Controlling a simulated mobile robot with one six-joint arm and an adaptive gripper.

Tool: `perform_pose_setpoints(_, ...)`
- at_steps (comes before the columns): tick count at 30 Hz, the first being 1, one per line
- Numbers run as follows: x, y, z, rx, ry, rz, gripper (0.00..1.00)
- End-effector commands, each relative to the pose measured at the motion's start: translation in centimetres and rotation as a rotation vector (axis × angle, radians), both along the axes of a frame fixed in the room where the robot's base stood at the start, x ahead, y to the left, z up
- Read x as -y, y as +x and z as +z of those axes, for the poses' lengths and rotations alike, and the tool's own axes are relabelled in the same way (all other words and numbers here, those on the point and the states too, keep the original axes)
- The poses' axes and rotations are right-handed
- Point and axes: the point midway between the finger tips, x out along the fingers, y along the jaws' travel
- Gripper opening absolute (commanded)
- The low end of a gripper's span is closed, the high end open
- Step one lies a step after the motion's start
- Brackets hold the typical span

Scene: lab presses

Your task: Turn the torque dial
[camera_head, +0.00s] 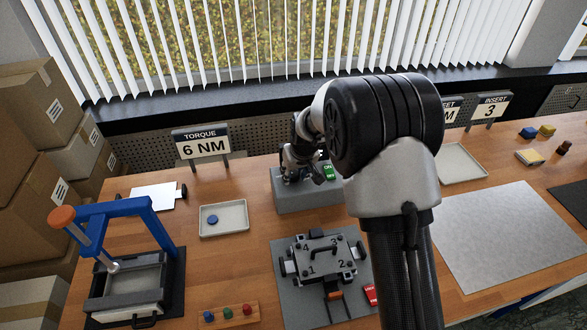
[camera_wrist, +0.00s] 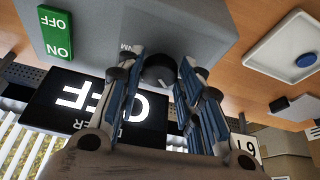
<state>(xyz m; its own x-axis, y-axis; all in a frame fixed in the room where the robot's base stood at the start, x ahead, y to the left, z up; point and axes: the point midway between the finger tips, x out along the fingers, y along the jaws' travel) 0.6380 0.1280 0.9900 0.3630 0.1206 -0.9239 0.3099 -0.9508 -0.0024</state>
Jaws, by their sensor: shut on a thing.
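The torque dial (camera_wrist: 158,71) is a small dark round knob on the face of a grey box (camera_wrist: 190,25). In the wrist view my gripper (camera_wrist: 160,82) has its blue and black fingers on either side of the knob, shut on it. In the head view my gripper (camera_head: 298,172) is at the grey box (camera_head: 300,200), and the arm hides the dial. A green ON/OFF switch (camera_wrist: 55,34) is on the same box. The torque sign (camera_head: 203,143) reads 6 NM. A dark sign (camera_wrist: 85,108) reading OFF stands behind the box.
A fixture with numbered corners (camera_head: 320,258) sits in front of the box. A tray with a blue disc (camera_head: 224,220) is to its left, and a blue-framed press (camera_head: 125,260) stands farther left. A grey mat (camera_head: 505,235) lies right of my arm.

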Motion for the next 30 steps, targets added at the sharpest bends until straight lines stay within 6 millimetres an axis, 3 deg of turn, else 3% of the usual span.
perform_pose_setpoints(12,0.33,0.19,-0.25,0.002,-0.001,0.228,0.1)
perform_pose_setpoints(30,0.34,0.17,-0.05,0.001,-0.003,0.276,0.1)
